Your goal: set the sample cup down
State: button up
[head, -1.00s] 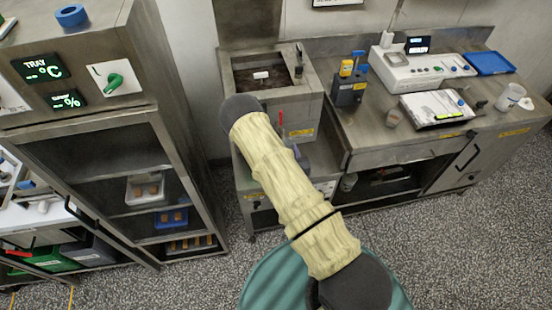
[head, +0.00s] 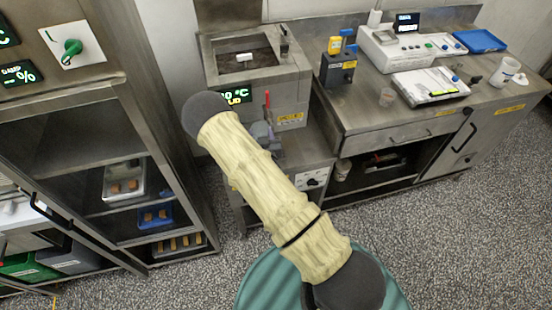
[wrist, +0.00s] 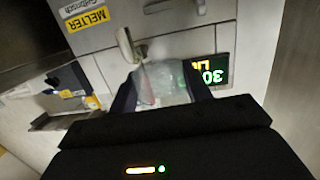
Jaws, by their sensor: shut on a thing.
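The sample cup (wrist: 162,85), clear and translucent, sits between the fingers of my gripper (wrist: 160,78) in the wrist view. My gripper is shut on it. The cup is in front of the melter (wrist: 95,38), close to a metal spout (wrist: 130,46); I cannot tell whether they touch. Its contents are too blurred to make out. In the head view my pale-sleeved arm reaches toward the melter (head: 290,78), and I cannot make out the cup there.
An open-fronted cabinet (head: 165,130) with trays stands at left.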

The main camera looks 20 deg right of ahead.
jog(key=w+a+f+h+b, duration=0.1)
jog(key=w+a+f+b, duration=0.4)
jog(key=b, duration=0.3)
jog(key=shift+w+f+m, duration=0.4)
jog(key=shift+w+f, duration=0.05)
jog(key=shift+f, duration=2.9)
jog(key=shift+f, duration=2.1)
